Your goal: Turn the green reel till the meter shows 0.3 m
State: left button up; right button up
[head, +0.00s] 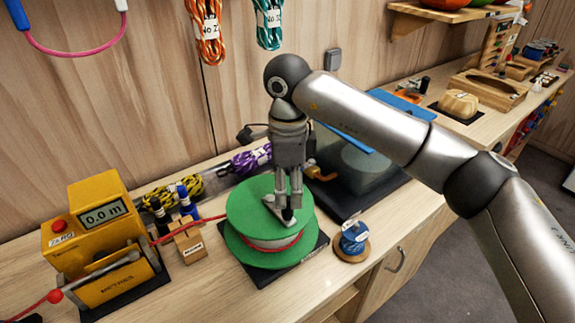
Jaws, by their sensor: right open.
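The green reel (243,203) stands on a dark base on the bench, with red cord wound between its flanges. The yellow meter (98,240) is at the left, and its display (103,215) reads 0.0 m. A red cord runs from the reel to the meter, and a red ball end (55,296) shows at the meter's left. My right gripper (286,213) points down over the top of the reel, at the grey crank (277,208). It is open; I cannot tell whether its fingers touch the crank. My left gripper is not in view.
A blue spool (354,238) stands close to the reel's right, near the bench's front edge. A small wooden block (188,243) and blue-capped markers (187,203) stand between meter and reel. Yellow-black (174,189) and purple (251,158) rope coils lie behind. A dark mat (361,190) lies right.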

aim_at(288, 199)
jog(key=shift+f+p, duration=0.55)
jog(key=shift+f, duration=2.15)
jog(key=shift+c, duration=0.5)
grip_shut()
jog(key=shift+s+a, duration=0.3)
jog(key=shift+a, duration=0.2)
jog(key=a, duration=0.1)
jog(key=a+b, duration=0.1)
jog(key=a, duration=0.2)
jog(key=shift+s+a+f+b, duration=0.1)
jog(key=shift+s+a+b, duration=0.15)
jog(key=shift+s+b, duration=0.1)
jog(key=shift+a, duration=0.4)
jog(key=shift+w+a+b, duration=0.2)
jog(key=shift+w+a, duration=0.05)
jog(key=shift+a, duration=0.25)
jog(key=shift+w+a+b, duration=0.15)
jog(key=shift+w+a, duration=0.1)
jog(key=shift+a, duration=0.2)
